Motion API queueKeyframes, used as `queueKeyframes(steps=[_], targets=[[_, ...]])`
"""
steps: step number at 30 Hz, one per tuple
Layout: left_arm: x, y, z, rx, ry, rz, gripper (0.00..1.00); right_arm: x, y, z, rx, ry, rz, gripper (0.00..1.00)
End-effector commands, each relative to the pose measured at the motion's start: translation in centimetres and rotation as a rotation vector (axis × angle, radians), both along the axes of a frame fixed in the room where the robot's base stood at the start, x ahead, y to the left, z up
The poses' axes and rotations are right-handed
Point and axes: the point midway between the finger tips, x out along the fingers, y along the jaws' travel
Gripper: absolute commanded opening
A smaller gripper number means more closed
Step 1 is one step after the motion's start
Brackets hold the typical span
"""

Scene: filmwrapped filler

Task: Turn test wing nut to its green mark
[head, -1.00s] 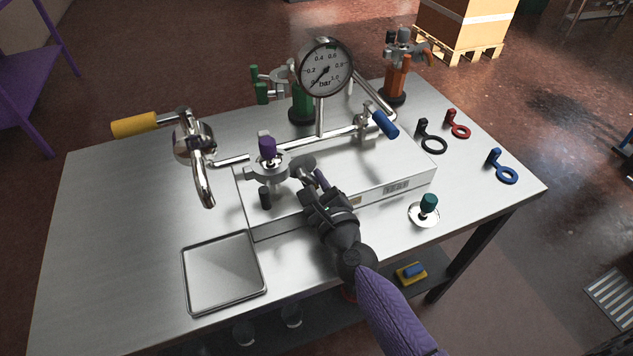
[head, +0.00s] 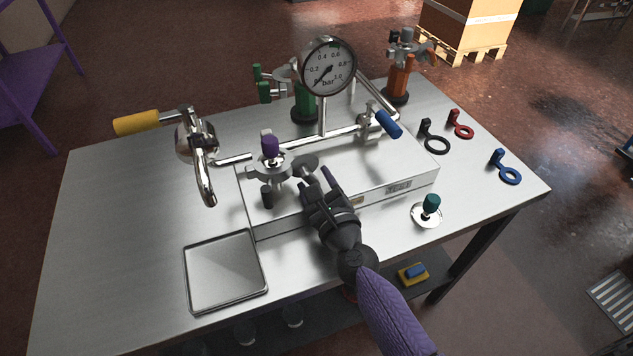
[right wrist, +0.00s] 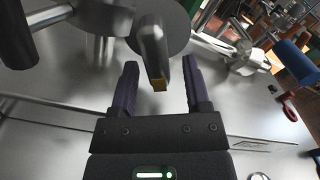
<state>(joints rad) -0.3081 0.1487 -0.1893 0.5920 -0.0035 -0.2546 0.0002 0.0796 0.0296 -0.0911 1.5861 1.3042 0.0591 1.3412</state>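My right gripper (head: 318,180) is over the front of the flat metal box, with its fingers toward a round grey disc (head: 306,163). In the right wrist view it is open (right wrist: 160,70), its two dark purple fingers apart. A grey metal wing (right wrist: 153,45) with a brownish-yellow tip lies between the fingers, with visible gaps on both sides. It projects from under the disc (right wrist: 176,22); I take it to be the test wing nut. I cannot make out its green mark. My left gripper is out of view.
A purple-capped valve (head: 270,147) with a black grip stands just left of the disc. The pressure gauge (head: 329,67) rises behind on a pipe, with a blue handle (head: 388,124) to its right. An empty metal tray (head: 226,272) lies front left. A teal-knobbed piece (head: 431,205) stands at right.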

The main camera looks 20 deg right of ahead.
Motion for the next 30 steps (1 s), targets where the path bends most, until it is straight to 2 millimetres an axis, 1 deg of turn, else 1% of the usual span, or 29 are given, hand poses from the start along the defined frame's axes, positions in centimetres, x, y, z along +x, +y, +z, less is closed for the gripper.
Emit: queueKeyframes(steps=[5,8,11,18,21,25,30], targets=[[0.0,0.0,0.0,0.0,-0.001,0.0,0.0,0.0,0.0,0.1,0.0,-0.001,0.0,0.6],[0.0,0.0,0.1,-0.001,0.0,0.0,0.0,-0.6,0.0,0.0,-0.001,-0.001,-0.001,0.6],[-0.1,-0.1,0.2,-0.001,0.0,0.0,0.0,-2.2,-0.1,0.1,0.0,0.0,-0.001,0.6],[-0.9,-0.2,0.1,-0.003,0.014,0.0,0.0,-7.3,-0.3,-0.1,-0.002,0.003,0.001,0.6],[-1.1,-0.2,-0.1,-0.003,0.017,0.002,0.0,-8.9,-0.3,-0.2,-0.003,0.002,0.001,0.6],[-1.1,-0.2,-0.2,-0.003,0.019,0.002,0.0,-9.9,-0.3,0.0,-0.001,0.0,0.001,0.6],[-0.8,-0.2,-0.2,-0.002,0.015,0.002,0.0,-9.9,-0.4,0.0,0.0,0.0,0.0,0.6]])
